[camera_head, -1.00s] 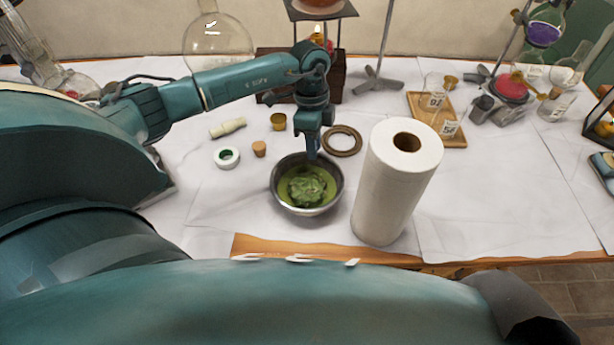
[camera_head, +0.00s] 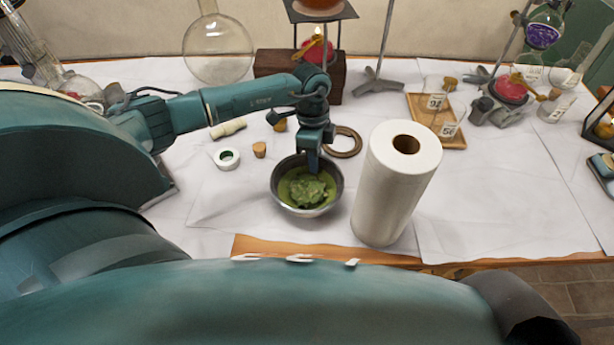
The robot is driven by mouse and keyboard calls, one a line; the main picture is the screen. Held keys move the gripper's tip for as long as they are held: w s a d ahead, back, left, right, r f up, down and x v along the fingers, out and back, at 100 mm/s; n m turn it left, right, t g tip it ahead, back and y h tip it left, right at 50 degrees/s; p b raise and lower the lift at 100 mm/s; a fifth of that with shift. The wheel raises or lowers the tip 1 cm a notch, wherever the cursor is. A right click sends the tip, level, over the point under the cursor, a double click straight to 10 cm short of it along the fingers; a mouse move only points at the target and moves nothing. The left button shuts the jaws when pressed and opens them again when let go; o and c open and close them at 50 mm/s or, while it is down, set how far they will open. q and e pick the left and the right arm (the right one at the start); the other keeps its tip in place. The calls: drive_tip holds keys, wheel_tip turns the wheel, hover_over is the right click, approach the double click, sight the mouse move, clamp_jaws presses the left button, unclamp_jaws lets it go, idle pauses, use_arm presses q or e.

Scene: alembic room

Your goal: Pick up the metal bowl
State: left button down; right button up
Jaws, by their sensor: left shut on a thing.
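The metal bowl (camera_head: 283,203) sits near the front edge of the table, with green contents inside it. My left gripper (camera_head: 313,163) reaches down from above onto the far right part of the bowl's rim. It is shut on the rim. The fingertips are partly hidden inside the bowl. I cannot tell any gap between the bowl and the table. My right gripper is not in view.
A white paper towel roll (camera_head: 388,195) stands close to the right of the bowl. A brown ring (camera_head: 346,143) lies behind it. A cork (camera_head: 259,150) and a white-green roll (camera_head: 227,158) are to the left. A wooden tray (camera_head: 456,141) is farther right.

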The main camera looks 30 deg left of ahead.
use_arm(q)
wheel_tip(320, 180, up, 10)
idle(0.7)
idle(0.4)
